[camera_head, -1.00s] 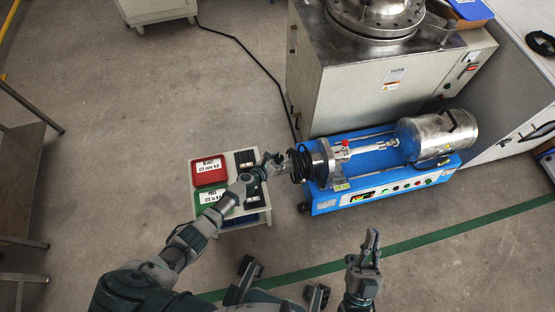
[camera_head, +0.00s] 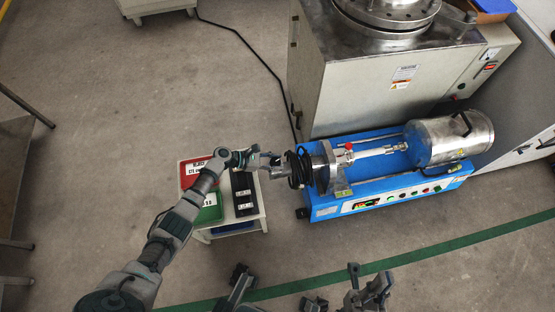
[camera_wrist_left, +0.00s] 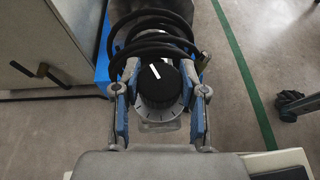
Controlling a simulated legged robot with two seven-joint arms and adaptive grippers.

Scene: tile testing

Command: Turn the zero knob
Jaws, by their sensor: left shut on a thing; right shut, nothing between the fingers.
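The zero knob (camera_wrist_left: 158,84) is a black ribbed dial with a white pointer line, above a light scale ring. Its pointer tilts slightly to the left of straight up in the left wrist view. My left gripper (camera_head: 272,160) reaches the left end of the blue testing machine (camera_head: 329,210). In the left wrist view its fingers (camera_wrist_left: 160,90) are shut on the knob, one on each side. In the head view the knob is too small and covered to make out. My right gripper (camera_head: 368,278) is shut and empty at the bottom, apart from the machine.
A coiled black cable (camera_head: 298,168) surrounds the machine's end just beyond the knob. A small white cart (camera_head: 249,222) with a red bin (camera_head: 187,174), a green bin (camera_head: 207,212) and black blocks (camera_head: 243,196) stands below my left forearm. A grey cabinet (camera_head: 345,95) stands behind the machine.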

